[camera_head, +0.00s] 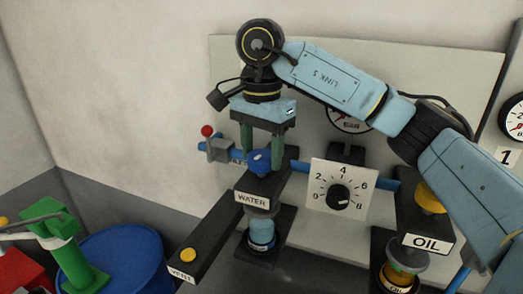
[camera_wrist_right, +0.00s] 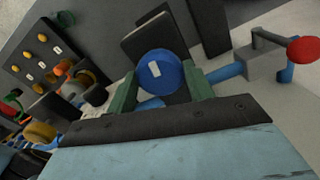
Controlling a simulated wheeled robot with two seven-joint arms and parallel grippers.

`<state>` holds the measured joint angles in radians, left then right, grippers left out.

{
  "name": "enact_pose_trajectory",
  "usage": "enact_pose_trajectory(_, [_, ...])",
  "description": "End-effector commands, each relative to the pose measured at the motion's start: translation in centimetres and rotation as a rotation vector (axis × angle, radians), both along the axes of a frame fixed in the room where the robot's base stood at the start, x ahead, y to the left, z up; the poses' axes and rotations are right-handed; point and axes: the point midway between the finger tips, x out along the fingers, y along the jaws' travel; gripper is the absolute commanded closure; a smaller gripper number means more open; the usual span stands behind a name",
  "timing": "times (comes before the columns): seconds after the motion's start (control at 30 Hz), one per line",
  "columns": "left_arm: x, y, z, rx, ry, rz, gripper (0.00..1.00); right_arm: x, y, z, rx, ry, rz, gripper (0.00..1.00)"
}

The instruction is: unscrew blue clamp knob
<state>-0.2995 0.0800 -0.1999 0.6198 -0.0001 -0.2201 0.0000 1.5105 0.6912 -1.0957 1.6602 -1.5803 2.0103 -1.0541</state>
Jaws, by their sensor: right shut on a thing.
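The blue clamp knob (camera_head: 259,162) sits on top of the black block labelled WATER (camera_head: 252,199) in the head view. It also shows as a round blue knob with a white mark in the right wrist view (camera_wrist_right: 160,72). My right gripper (camera_head: 263,156) reaches down from above, with its green fingers on both sides of the knob, shut on it. In the right wrist view the fingers (camera_wrist_right: 160,92) flank the knob. A water bottle (camera_head: 261,233) is under the WATER block. My left gripper is not in view.
A dial panel (camera_head: 341,190) stands right of the knob, and a red-tipped valve lever (camera_head: 207,131) is at its left. The OIL block (camera_head: 427,236) with a yellow knob (camera_head: 431,198) is at right. A blue drum (camera_head: 122,258) and green object (camera_head: 62,240) are lower left.

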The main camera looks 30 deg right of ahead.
Motion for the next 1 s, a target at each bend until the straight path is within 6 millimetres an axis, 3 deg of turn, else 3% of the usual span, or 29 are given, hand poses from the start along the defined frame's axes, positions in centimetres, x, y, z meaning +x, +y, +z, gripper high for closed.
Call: enact_pose_trajectory(1.0, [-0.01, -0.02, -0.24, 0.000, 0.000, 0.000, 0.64, 0.04, -0.06, 0.22, 0.001, -0.006, 0.962, 0.71])
